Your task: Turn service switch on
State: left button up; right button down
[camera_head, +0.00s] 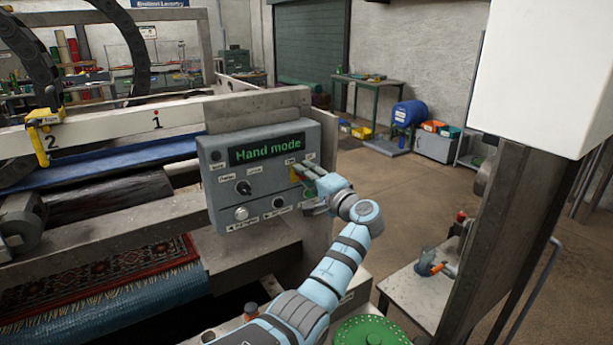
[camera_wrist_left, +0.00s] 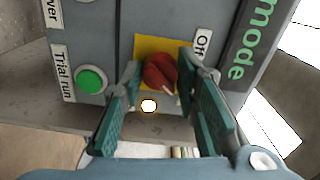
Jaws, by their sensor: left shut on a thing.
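The grey control box (camera_head: 225,180) shows "Hand mode" in green on its display (camera_head: 266,149). In the left wrist view, a red rotary switch (camera_wrist_left: 159,71) sits on a yellow plate (camera_wrist_left: 148,44), with an "Off" label (camera_wrist_left: 201,43) beside it. A small white mark on the knob points toward the lower right. My left gripper (camera_head: 305,178) is at the right side of the box. Its two teal fingers (camera_wrist_left: 160,80) flank the red knob and are shut on it. In the head view the gripper hides most of the switch. My right gripper is not in view.
A green "Trial run" button (camera_wrist_left: 91,80) and a lit lamp (camera_wrist_left: 148,106) are close to the fingers. A black knob (camera_head: 243,188) and lower buttons are on the box's left part. A rug (camera_head: 115,268) lies in the machine. The floor (camera_head: 400,190) behind is open.

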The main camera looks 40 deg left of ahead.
pick_arm(q)
jog(key=o, duration=1.2)
jog(key=shift+c, duration=0.2)
jog(key=shift+d, duration=0.1)
jog(key=v, duration=1.2)
